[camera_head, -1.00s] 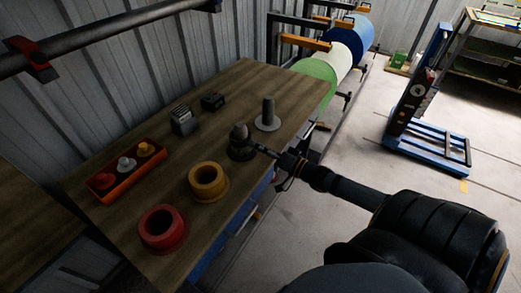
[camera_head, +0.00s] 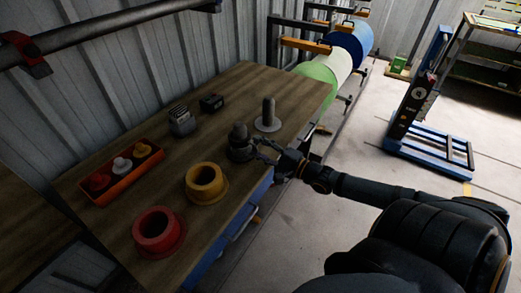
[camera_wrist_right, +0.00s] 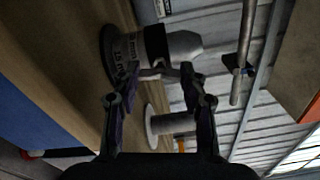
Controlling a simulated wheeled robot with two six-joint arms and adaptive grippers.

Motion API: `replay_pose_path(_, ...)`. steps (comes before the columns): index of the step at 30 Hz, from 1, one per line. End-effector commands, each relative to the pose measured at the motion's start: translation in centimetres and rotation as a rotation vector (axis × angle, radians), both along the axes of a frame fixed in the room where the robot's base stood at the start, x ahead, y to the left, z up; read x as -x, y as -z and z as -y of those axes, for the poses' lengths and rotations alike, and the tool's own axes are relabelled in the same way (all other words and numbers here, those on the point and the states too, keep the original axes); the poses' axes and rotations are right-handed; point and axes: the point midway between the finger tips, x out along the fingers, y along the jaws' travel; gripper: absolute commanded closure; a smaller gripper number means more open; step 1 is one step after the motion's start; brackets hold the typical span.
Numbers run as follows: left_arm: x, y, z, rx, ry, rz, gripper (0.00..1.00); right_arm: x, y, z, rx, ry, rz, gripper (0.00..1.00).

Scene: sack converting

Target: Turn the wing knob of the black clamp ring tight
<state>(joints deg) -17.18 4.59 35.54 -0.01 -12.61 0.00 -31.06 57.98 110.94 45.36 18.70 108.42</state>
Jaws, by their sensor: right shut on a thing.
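The black clamp ring (camera_head: 241,152) sits near the right edge of the wooden table, around a dark grey upright part with a rounded top (camera_head: 238,131). In the right wrist view the ring (camera_wrist_right: 124,56) carries pale lettering and the grey part points right. My right gripper (camera_head: 261,149) reaches in from the right at the ring's side. In the wrist view its fingertips (camera_wrist_right: 159,74) stand on either side of a small part at the ring's side, which looks like the wing knob (camera_wrist_right: 152,73). It is shut on that part, mostly hidden and dark. My left gripper is not in view.
A grey post on a round base (camera_head: 268,113) stands just behind the ring. A yellow ring (camera_head: 206,184), a red ring (camera_head: 159,231), an orange tray with knobs (camera_head: 123,172) and two small boxes share the table.

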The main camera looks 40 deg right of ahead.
Motion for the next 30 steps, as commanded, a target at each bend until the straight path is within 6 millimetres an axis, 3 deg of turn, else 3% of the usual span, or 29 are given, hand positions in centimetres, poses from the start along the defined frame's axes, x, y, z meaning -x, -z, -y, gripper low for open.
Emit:
replay_pose_path(18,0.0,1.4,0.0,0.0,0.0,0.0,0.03,0.0,0.2,0.0,-0.543,0.0,-0.203,0.89)
replay_pose_path(30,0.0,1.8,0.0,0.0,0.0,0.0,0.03,0.0,0.1,0.0,-0.803,0.001,-0.296,0.89)
